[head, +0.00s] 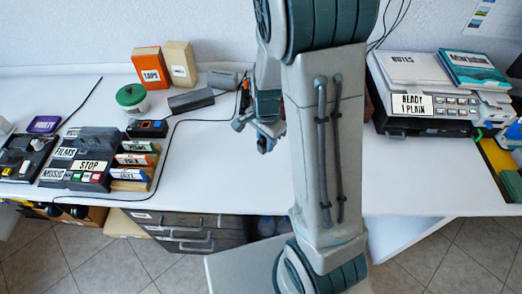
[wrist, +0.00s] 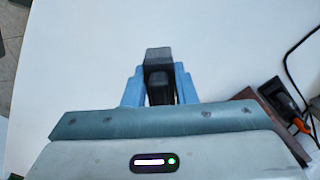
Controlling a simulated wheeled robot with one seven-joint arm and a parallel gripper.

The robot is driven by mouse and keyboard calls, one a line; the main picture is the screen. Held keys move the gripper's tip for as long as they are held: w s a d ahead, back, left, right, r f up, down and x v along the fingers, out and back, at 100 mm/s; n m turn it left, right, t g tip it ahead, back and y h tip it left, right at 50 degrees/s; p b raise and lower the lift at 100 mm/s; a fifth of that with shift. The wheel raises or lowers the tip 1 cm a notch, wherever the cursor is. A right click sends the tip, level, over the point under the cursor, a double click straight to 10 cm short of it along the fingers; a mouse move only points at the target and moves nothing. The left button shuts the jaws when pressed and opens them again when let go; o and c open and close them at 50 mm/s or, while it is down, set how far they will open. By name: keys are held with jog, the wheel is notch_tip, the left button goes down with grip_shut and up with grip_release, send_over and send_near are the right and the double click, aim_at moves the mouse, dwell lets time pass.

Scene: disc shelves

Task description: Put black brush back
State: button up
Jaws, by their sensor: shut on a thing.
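My gripper (head: 256,133) is over the white desk, left of my arm in the head view. In the wrist view my gripper (wrist: 158,80) has its two blue fingers shut on a dark grey and black block-shaped thing, which I take for the black brush (wrist: 159,55). The brush sticks out past the fingertips, and its lower part lies between the fingers. In the head view I cannot make out the brush apart from the gripper. I cannot tell how high it is above the desk.
A dark grey block (head: 191,101), a green-lidded jar (head: 132,97) and a TAPE box (head: 151,67) stand left on the white desk (head: 205,150). Disc racks (head: 88,160) are farther left. A printer (head: 420,95) is at right. Cables (wrist: 292,60) lie right in the wrist view.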

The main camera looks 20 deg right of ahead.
aim_at(261, 151)
jog(key=shift+a+f, duration=0.5)
jog(key=shift+a, duration=0.1)
jog(key=shift+f, duration=1.85)
jog(key=shift+f+b, duration=0.15)
jog(key=shift+b, duration=0.15)
jog(key=o, duration=1)
jog(key=shift+c, duration=0.2)
